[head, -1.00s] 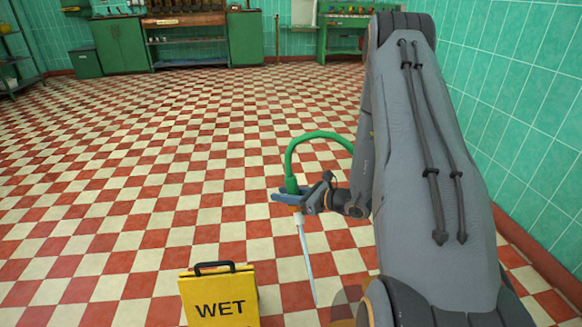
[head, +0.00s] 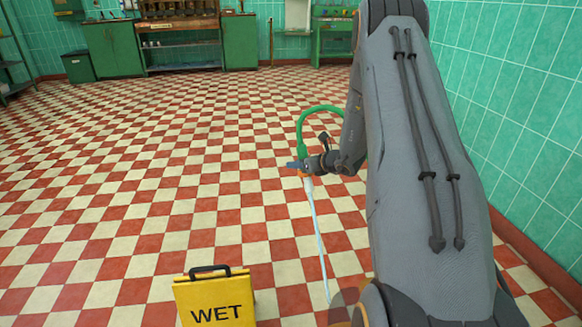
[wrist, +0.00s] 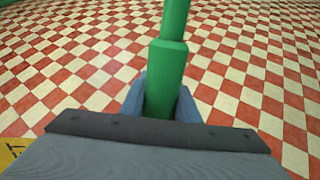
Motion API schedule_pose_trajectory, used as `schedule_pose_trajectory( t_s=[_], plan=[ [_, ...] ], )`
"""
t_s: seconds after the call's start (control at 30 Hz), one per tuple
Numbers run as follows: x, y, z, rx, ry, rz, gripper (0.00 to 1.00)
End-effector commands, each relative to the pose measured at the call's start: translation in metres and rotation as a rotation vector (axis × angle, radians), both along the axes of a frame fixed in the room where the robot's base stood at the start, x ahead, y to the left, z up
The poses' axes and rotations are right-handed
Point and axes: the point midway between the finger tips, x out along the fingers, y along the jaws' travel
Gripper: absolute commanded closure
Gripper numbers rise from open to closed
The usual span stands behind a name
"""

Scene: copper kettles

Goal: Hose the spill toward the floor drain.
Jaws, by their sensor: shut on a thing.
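My gripper (head: 300,167) is shut on a green hose (head: 306,117), held above the floor right of the middle in the head view. The hose loops up behind the gripper. A thin pale-blue jet of water (head: 319,238) runs down from beneath the gripper to the floor near the bottom edge. A brownish patch (head: 343,298) there, partly hidden by my arm, may be the spill. In the wrist view the green hose (wrist: 166,75) stands between the two blue-grey fingers. I see no floor drain in either view.
A yellow WET sign (head: 215,300) stands at the bottom, left of the jet. A green tiled wall (head: 510,110) runs close along my right. Green cabinets (head: 112,48) and a workbench (head: 180,48) line the back. The checkered floor between is clear.

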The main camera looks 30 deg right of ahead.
Motion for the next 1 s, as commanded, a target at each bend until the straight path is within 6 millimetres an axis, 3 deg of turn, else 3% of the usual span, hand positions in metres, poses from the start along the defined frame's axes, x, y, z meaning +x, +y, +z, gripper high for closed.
schedule_pose_trajectory(
  t_s=[1.0],
  plan=[
    [-0.002,-0.102,0.0,-0.002,-0.002,0.0,0.91]
  ],
)
